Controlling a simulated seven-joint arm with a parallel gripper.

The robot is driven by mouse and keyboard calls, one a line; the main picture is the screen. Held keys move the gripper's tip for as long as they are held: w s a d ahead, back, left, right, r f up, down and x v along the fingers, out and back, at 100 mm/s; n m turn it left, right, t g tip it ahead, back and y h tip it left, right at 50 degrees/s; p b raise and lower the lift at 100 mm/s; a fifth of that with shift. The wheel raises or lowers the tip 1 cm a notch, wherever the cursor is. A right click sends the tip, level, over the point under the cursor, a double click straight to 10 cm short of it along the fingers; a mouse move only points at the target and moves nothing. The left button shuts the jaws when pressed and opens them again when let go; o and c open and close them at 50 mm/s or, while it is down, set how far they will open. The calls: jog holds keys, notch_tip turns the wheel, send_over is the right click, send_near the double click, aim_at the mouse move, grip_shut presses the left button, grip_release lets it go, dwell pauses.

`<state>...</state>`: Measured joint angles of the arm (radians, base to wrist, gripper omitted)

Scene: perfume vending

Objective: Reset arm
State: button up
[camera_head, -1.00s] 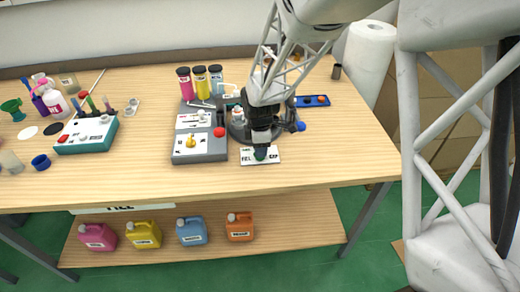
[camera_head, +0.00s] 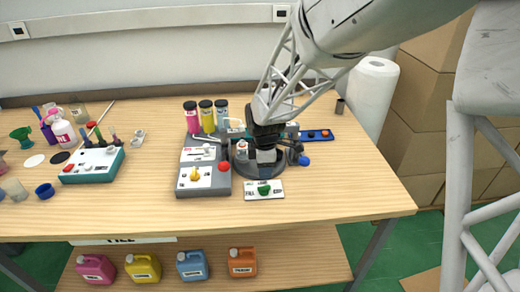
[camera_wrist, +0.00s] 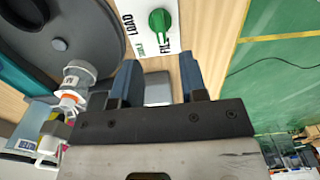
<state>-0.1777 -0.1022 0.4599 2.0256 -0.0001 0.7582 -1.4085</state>
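My gripper (camera_head: 265,170) hangs over the bench, just behind the small white LOAD/FILL panel (camera_head: 276,192). In the wrist view my gripper (camera_wrist: 159,75) has its two blue fingers apart, with nothing visible held between them. The green knob (camera_head: 264,190) on the panel is clear of the fingers. It also shows in the wrist view (camera_wrist: 159,22), beyond the fingertips, with its white mark near the FILL side.
A dark round platform (camera_wrist: 30,30) with a small bottle (camera_head: 242,148) is close by. A grey control box (camera_head: 204,190) is to the left, colored cylinders (camera_head: 207,116) behind. A blue strip (camera_head: 316,136) and paper roll (camera_head: 370,95) are to the right. The front bench edge is clear.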

jog(key=s+d+r+m+t, duration=0.1)
jog(key=s+d+r+m, duration=0.2)
jog(key=s+r+m, duration=0.3)
jog(key=s+d+r+m, duration=0.4)
jog(key=s+r+m, duration=0.1)
jog(key=s, duration=0.8)
jog(key=s+d+r+m+t, duration=0.1)
jog(key=s+d+r+m, duration=0.3)
jog(key=s, duration=0.6)
notch_tip(320, 180, up, 3)
jog(key=m, duration=0.3)
jog(key=shift+f+t, duration=0.2)
jog(key=shift+t, duration=0.1)
